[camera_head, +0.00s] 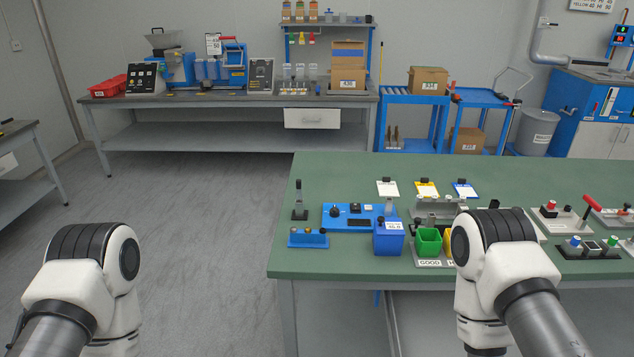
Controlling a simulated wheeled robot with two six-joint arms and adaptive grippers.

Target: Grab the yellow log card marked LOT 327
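A yellow-edged card (426,189) with a dark clip at its top lies near the back edge of the green-topped table (335,172). Its marking is too small to read, so I cannot confirm LOT 327. A white card (387,189) lies to its left and a blue-edged card (465,190) to its right, both with dark clips. My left arm shows at lower left over the floor, and my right arm in front of the table. Neither gripper shows, so their fingers and anything in them are hidden.
My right arm partly hides a yellow bin (449,240). Devices with knobs and a red lever (592,203) stand at right. The table's back left is clear.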

